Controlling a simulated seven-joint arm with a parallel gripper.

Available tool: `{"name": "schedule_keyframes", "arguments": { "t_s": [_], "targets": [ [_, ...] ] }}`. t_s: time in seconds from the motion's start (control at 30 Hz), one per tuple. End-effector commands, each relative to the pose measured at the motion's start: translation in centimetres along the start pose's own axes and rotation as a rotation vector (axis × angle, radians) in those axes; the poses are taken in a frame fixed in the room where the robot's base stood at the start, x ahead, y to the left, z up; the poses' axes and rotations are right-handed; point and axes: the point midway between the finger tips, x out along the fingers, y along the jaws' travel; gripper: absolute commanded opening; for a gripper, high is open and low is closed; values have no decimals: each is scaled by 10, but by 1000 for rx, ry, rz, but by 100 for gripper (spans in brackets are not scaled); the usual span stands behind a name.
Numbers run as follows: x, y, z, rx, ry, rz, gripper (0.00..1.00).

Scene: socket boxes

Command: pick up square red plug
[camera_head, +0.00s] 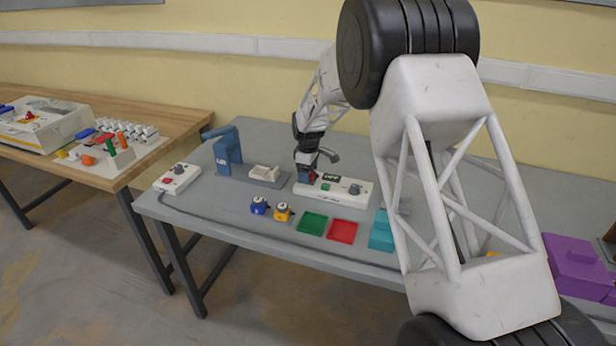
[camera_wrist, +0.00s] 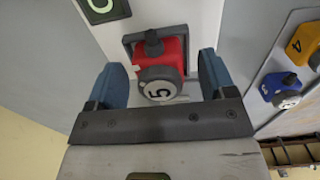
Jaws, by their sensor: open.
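The square red plug (camera_wrist: 172,52) sits at a dark square frame on a white socket box (camera_wrist: 200,18) in the wrist view. It has a dark knob on top and a round pale face marked 5. My gripper (camera_wrist: 161,72) is open, with one blue finger on each side of the plug. A visible gap separates the plug from each finger. In the head view my gripper (camera_head: 307,168) is low over the left end of the white socket box (camera_head: 334,193) and mostly hides the plug.
A blue plug (camera_head: 259,205) and a yellow plug (camera_head: 283,211) stand in front of the box. A green tray (camera_head: 313,223), a red tray (camera_head: 342,231) and a teal box (camera_head: 381,236) lie to their right. A blue upright device (camera_head: 227,151) stands at the left.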

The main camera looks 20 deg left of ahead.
Motion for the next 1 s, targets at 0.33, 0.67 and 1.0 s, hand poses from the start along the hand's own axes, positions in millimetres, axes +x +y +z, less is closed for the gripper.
{"name": "schedule_keyframes", "arguments": {
  "t_s": [0.33,0.67,1.0],
  "targets": [
    [0,0,0,0,0,0,44],
    [0,0,0,0,0,1,19],
    [-11,0,0,0,1,2,19]
  ]
}}
